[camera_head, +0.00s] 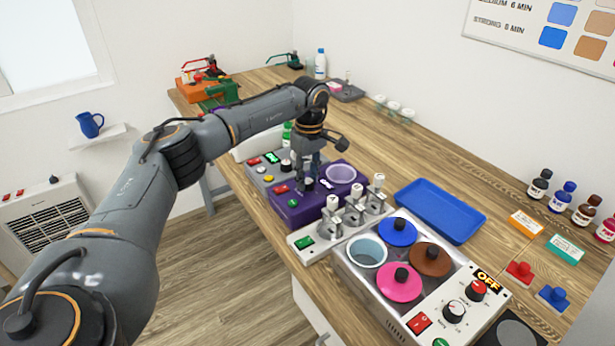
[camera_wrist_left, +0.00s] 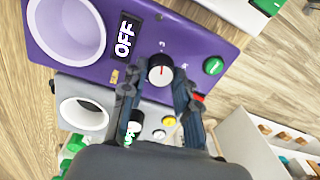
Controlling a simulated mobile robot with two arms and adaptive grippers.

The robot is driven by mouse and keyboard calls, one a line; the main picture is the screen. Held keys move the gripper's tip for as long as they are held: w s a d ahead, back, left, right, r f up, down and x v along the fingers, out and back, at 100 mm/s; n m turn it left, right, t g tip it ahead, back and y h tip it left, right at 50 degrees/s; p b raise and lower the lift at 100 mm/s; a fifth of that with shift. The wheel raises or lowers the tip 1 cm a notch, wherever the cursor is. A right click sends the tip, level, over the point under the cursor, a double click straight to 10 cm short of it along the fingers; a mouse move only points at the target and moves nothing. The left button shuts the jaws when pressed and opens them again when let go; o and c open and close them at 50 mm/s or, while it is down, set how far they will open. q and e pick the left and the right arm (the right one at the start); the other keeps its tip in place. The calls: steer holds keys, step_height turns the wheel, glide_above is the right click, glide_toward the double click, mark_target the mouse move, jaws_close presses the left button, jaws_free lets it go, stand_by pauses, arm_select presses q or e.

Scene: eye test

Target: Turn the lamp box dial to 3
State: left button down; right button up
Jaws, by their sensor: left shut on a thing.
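A purple box (camera_head: 316,209) with a pale round dish, a small display and a dial stands on the wooden bench; I take it as the lamp box. It also shows in the left wrist view (camera_wrist_left: 212,48), where its display (camera_wrist_left: 125,38) reads OFF. The dial (camera_wrist_left: 160,70) is a white knob with a dark rim and a red mark; the scale marks around it are too small to read. My left gripper (camera_head: 307,178) points down over the box, its fingers on either side of the dial and shut on it. The fingers partly hide the dial in the head view. My right gripper is out of view.
A grey box (camera_head: 263,170) stands behind the purple one. In front are a white unit with metal posts (camera_head: 326,236) and a heater with coloured lids (camera_head: 400,283). A blue tray (camera_head: 440,210) lies to the right. Bottles (camera_head: 539,184) stand at far right.

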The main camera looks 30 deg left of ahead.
mark_target(309, 179)
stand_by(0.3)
arm_select(q)
steer(key=c, duration=1)
jaws_free()
step_height(309, 179, up, 12)
steer(key=shift+w, duration=0.2)
